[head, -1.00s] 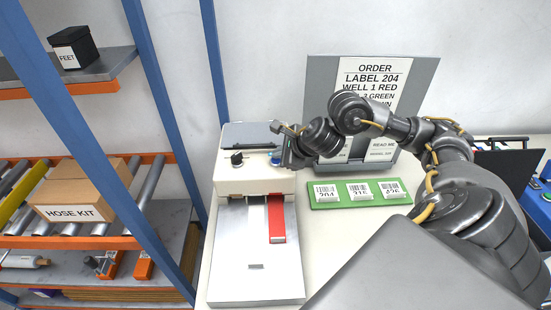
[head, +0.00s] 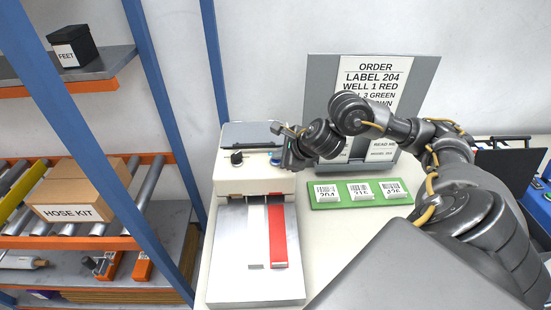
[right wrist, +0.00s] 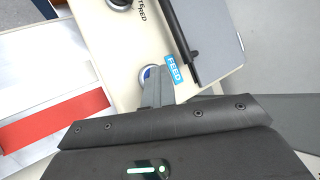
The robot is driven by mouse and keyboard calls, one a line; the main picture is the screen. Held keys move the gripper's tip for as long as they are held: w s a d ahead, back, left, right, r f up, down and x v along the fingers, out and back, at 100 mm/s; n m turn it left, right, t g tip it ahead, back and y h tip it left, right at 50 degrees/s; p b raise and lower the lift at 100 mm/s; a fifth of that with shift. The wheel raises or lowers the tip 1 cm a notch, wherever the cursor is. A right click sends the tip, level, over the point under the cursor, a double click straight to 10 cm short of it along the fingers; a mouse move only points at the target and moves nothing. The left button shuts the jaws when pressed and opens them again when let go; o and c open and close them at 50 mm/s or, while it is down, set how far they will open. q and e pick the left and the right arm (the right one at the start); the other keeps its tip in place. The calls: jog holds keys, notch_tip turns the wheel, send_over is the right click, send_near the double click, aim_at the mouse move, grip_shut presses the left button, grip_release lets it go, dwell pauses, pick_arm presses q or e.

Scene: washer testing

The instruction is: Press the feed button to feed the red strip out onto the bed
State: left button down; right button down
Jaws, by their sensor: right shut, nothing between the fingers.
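The feed machine (head: 255,185) is a cream box with a silver bed (head: 228,270) in front. The red strip (head: 278,235) lies out on the bed, running from the machine's front toward me. It also shows in the right wrist view (right wrist: 62,120). My right gripper (head: 284,164) is shut and empty, its fingertips at the blue feed button (right wrist: 147,74), beside the blue FEED label (right wrist: 174,70). The fingertips cover part of the button and seem to touch it; how far it is pressed I cannot tell. My left gripper is not in view.
A black knob (head: 237,158) sits left of the button. A green tray (head: 325,206) with three label cards lies right of the machine. An order board (head: 425,75) stands behind. A blue-framed rack with a hose kit box (head: 80,192) is at left.

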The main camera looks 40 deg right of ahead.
aim_at(279, 161)
jog(key=shift+s+f, duration=0.1)
jog(key=shift+r, duration=0.3)
jog(key=shift+r+p, duration=0.6)
jog(key=shift+p, duration=0.15)
notch_tip(279, 161, up, 5)
jog(key=p, duration=0.4)
jog(key=shift+f, duration=0.1)
